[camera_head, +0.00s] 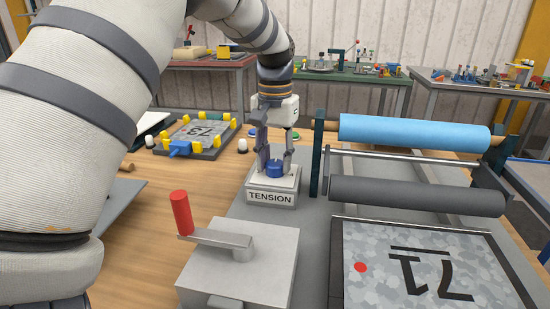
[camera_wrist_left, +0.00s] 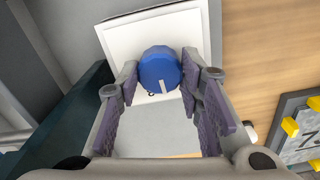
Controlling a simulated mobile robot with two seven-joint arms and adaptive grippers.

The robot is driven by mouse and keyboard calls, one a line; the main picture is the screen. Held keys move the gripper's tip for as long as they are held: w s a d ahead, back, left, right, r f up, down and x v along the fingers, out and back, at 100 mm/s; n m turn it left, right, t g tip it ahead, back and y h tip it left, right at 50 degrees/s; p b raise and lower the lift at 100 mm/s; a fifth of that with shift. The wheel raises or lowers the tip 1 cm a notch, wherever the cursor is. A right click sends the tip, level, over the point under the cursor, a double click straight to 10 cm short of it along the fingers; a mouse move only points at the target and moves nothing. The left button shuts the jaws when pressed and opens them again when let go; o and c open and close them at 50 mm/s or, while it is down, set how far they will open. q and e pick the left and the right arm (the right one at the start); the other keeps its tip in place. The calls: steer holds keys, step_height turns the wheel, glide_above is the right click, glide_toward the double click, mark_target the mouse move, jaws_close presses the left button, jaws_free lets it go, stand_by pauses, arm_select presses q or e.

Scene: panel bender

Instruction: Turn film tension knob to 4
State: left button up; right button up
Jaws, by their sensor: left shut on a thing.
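The film tension knob (camera_head: 274,167) is a blue knob on a light block labelled TENSION (camera_head: 271,196), seen near the middle of the head view. In the left wrist view the knob (camera_wrist_left: 159,70) is round with a pale pointer mark on its near edge. The dial's numbers cannot be read, apart from a small dark mark beside the knob. My left gripper (camera_head: 273,165) comes down from above, its fingers shut on the knob from both sides. It also shows in the left wrist view (camera_wrist_left: 160,85). My right gripper is not in view.
A crank with a red handle (camera_head: 181,212) stands on a grey box in front of the knob. A blue film roll (camera_head: 415,132) and a grey roller (camera_head: 415,195) are at the right, above a printed panel (camera_head: 425,265). A yellow-clamped plate (camera_head: 190,135) lies left.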

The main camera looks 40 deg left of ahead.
mark_target(275, 163)
arm_select(q)
steer(key=m, duration=0.4)
steer(key=shift+m, duration=0.3)
steer(key=m, duration=0.4)
steer(key=shift+m, duration=0.3)
steer(key=m, duration=0.4)
steer(key=shift+m, duration=0.3)
steer(key=m, duration=0.4)
steer(key=shift+f+m, duration=0.1)
steer(key=shift+m, duration=0.2)
steer(key=o, duration=1.2)
steer(key=shift+c, duration=0.2)
step_height(275, 163, up, 12)
